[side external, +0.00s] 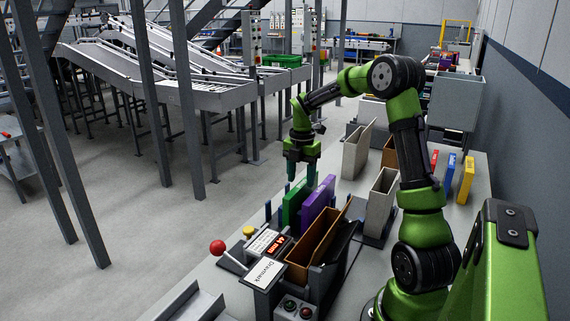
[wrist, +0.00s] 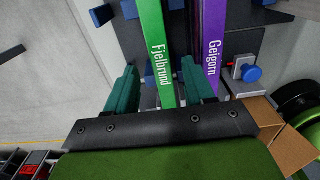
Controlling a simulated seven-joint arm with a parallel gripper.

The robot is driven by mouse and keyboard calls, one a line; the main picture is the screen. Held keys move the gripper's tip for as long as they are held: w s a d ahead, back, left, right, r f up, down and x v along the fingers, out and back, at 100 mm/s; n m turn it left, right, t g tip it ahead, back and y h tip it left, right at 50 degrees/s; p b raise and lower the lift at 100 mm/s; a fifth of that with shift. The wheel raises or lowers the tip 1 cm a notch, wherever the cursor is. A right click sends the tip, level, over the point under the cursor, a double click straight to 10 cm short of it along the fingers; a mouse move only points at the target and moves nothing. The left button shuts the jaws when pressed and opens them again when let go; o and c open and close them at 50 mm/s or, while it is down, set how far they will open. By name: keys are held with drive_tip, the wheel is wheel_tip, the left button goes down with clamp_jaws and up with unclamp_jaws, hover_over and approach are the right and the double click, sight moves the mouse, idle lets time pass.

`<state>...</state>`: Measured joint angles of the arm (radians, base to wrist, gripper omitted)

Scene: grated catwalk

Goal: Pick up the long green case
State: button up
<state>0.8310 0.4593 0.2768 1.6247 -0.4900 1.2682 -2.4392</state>
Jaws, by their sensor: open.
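The long green case (side external: 294,203) stands upright in a dark rack, left of a purple case (side external: 318,204). In the wrist view the green case (wrist: 153,30) carries the label "Fjelbrund" and runs between my two teal fingers. My gripper (side external: 301,179) is open and points down just above the green case. In the wrist view, my gripper (wrist: 158,72) has its left finger left of the green case and its right finger in line with the gap before the purple case (wrist: 212,40). I cannot tell whether the fingers touch either case. The green case's lower part is hidden.
A brown open box (side external: 314,244) stands in front of the cases, beside a labelled panel with a red-knobbed lever (side external: 218,247). Grey holders (side external: 380,201) stand to the right. Red, blue and yellow binders (side external: 466,180) stand farther right. Blue posts (wrist: 101,15) flank the rack.

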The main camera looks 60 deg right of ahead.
sight(302, 183)
drive_tip(key=shift+s+d+f, duration=0.1)
drive_tip(key=shift+f, duration=2.6)
clamp_jaws()
